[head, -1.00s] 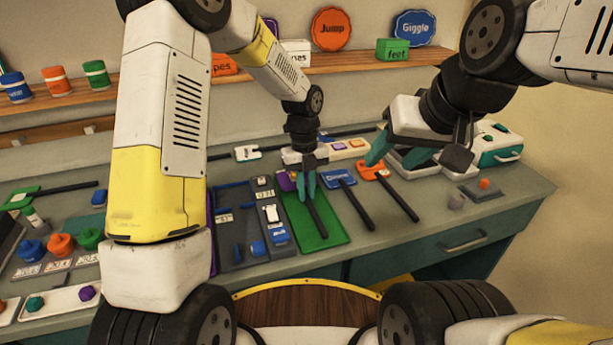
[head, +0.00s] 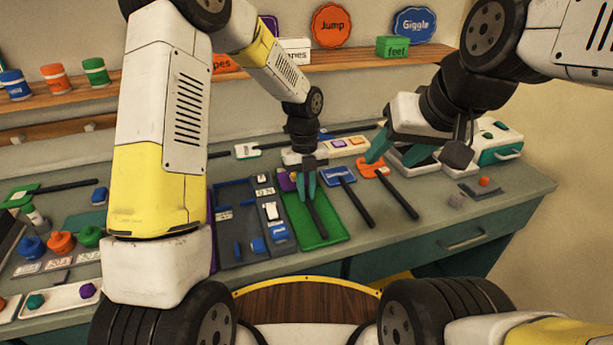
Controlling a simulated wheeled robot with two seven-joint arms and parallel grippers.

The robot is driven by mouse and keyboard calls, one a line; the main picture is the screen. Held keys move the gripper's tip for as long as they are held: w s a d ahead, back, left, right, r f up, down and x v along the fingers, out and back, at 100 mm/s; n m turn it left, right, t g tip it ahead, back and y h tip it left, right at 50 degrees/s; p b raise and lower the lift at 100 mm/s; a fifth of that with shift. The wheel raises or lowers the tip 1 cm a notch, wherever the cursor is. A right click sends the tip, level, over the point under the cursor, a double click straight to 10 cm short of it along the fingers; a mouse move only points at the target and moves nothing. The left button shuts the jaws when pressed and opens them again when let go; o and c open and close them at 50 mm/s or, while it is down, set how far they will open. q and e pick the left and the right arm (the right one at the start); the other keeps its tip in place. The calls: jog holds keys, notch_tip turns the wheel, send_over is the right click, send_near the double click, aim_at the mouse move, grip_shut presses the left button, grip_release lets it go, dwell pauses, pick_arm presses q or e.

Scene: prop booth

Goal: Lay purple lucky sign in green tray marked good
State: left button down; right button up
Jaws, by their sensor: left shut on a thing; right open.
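The purple sign (head: 286,182) shows as a small purple patch at the far end of the green tray (head: 333,228), partly hidden by my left gripper. Its black handle (head: 317,219) slopes toward the tray's near edge. My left gripper (head: 307,188) points down over the tray and is shut on the purple sign near the top of the handle. I cannot tell whether the sign touches the tray floor. No lettering on the sign or tray is readable. My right gripper (head: 398,155) is open and empty, above the counter to the right.
Blue (head: 337,175) and orange (head: 371,167) signs with black handles lie right of the tray. A dark divided tray (head: 229,246) with blue pieces lies left. A teal and white box (head: 497,150) stands at the right. The front right counter is mostly clear.

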pick_arm(q)
jog(key=shift+f, duration=0.45)
dwell(0.9)
jog(key=c, duration=1.2)
grip_release()
jog(key=shift+r, duration=0.1)
jog(key=shift+r, duration=3.85)
jog(key=shift+r, duration=0.1)
